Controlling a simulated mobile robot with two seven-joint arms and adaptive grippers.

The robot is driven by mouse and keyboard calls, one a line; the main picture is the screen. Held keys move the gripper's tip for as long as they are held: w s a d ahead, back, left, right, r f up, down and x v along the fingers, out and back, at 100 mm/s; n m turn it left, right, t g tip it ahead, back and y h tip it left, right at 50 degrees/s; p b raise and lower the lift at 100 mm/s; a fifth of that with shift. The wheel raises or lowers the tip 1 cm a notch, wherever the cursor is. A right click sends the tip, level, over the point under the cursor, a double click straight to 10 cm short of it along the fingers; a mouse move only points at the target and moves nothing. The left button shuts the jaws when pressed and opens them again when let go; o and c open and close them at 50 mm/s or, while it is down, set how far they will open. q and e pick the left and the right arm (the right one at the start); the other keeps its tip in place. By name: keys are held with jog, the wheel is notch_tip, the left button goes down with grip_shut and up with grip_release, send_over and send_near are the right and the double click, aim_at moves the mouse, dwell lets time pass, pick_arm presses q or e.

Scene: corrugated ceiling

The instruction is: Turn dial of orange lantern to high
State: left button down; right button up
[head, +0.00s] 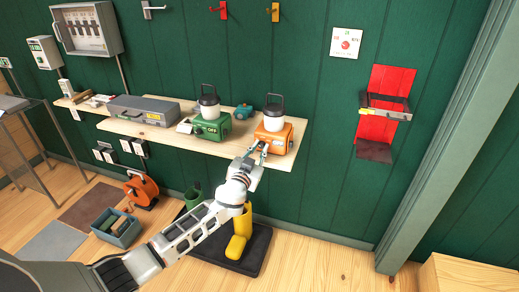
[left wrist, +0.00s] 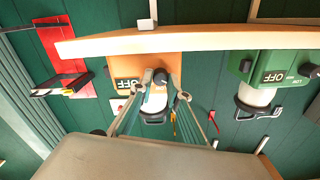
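The orange lantern (head: 277,136) stands upright near the right end of the wooden shelf, with a white globe and dark top handle. It shows upside down in the left wrist view (left wrist: 145,66), where its dark dial (left wrist: 161,77) sits beside a panel reading OFF (left wrist: 128,85). My left gripper (head: 258,153) is at the lantern's front, below the globe. In the left wrist view its fingers (left wrist: 166,87) are spread with a gap, the tips close around the dial. I cannot tell whether they touch it. My right gripper is not in view.
A green lantern (head: 212,127), also showing OFF, stands left of the orange one. A grey case (head: 145,110) and a small teal object (head: 243,111) are on the shelf (head: 160,131). Yellow boots (head: 238,240) stand on a dark mat below. A red wall panel (head: 383,125) is at right.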

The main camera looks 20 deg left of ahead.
pick_arm(q)
jog(key=shift+m, duration=0.4)
jog(key=m, duration=0.2)
jog(key=shift+m+b, duration=0.35)
jog(key=shift+m, duration=0.05)
jog(key=m, duration=0.2)
jog(key=shift+m, duration=0.3)
jog(key=m, duration=0.5)
jog(key=shift+d+m, duration=0.1)
jog(key=shift+m, duration=0.2)
jog(key=m, duration=0.6)
jog(key=shift+f+p, duration=0.1)
jog(key=shift+p, duration=0.3)
jog(key=m+p, duration=0.1)
jog(key=m, duration=0.5)
jog(key=shift+f, duration=0.1)
jog(key=c, duration=1.9)
grip_release()
